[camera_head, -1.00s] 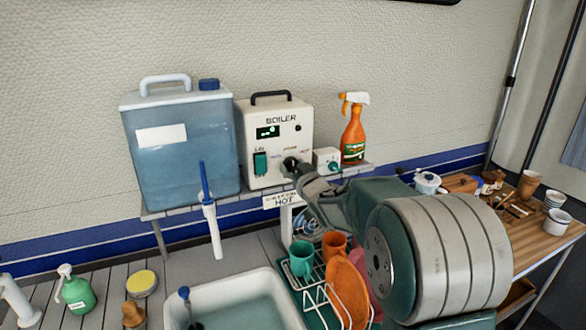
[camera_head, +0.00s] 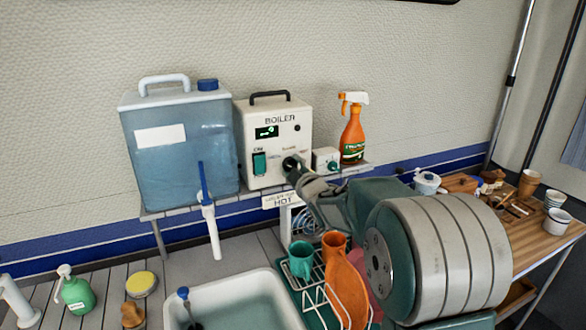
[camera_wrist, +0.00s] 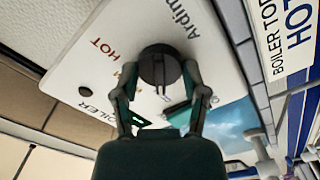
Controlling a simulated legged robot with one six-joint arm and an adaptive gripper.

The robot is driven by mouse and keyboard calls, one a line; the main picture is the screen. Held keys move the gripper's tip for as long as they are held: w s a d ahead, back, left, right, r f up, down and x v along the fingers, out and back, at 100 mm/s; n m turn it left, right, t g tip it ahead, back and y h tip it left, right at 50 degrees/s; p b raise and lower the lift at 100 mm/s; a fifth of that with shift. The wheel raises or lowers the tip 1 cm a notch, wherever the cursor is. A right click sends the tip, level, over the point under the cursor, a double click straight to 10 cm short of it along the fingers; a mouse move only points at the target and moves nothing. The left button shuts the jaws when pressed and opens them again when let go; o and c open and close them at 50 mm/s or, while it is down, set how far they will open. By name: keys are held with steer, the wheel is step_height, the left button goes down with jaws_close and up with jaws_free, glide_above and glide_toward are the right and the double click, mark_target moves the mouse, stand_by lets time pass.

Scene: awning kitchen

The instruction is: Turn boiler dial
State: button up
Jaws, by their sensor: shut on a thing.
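The boiler (camera_head: 274,140) is a cream box with a black top handle, a small lit display and a green switch, standing on the shelf. Its round black dial (camera_wrist: 160,66) shows in the wrist view on the front panel, beside the word HOT. My gripper (camera_wrist: 160,75) is shut on the dial, with one finger on each side of it. In the head view my gripper (camera_head: 294,168) is at the lower right of the boiler's front and covers most of the dial. The dial's pointer position is hard to make out.
A blue water container (camera_head: 180,150) stands left of the boiler. A small box with a green knob (camera_head: 327,160) and an orange spray bottle (camera_head: 352,135) stand close on the right. Below are a sink (camera_head: 240,300) and a dish rack (camera_head: 315,297) with cups.

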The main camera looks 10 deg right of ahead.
steer(key=shift+a+r+n, duration=0.15)
steer(key=shift+r+n, duration=0.05)
steer(key=shift+n, duration=0.5)
steer(key=o, duration=1)
steer(key=shift+o, duration=0.8)
steer(key=shift+a+f, duration=0.15)
steer(key=shift+s, duration=0.15)
steer(key=s+d, duration=0.2)
steer(key=s, duration=0.9)
steer(key=shift+s+d, duration=0.15)
steer(key=shift+s, duration=0.05)
steer(key=shift+f, duration=0.1)
